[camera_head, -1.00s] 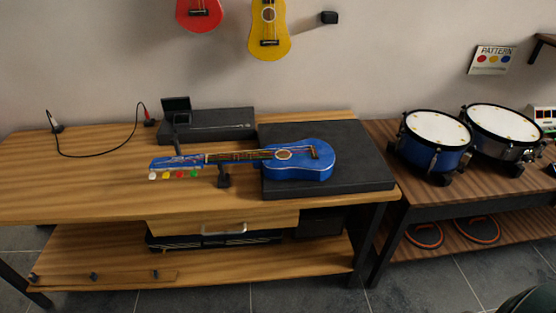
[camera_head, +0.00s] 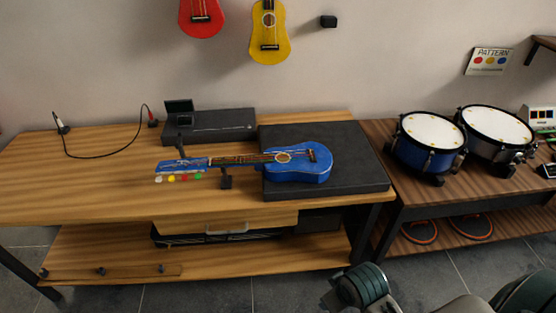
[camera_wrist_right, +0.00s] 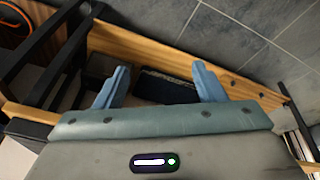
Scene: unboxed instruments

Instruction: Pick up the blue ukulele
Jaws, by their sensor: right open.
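The blue ukulele (camera_head: 297,165) lies flat on the wooden table in the head view. Its body rests on a black mat (camera_head: 359,175), and its neck points left over a small dark stand. Coloured tuning pegs show at its head. My right gripper (camera_wrist_right: 161,82) is open and empty in the right wrist view, with its two blue-grey fingers apart. Behind it are the table's wooden edge and lower shelf; the ukulele is not in that view. In the head view, part of my right arm shows at the bottom right, apart from the ukulele. My left gripper is not in view.
A flat black case (camera_head: 210,125) and a cable (camera_head: 107,157) lie at the back of the table. A blue drum (camera_head: 430,140) and a dark drum (camera_head: 497,131) stand on the right table. A red ukulele (camera_head: 200,17) and a yellow ukulele (camera_head: 269,35) hang on the wall.

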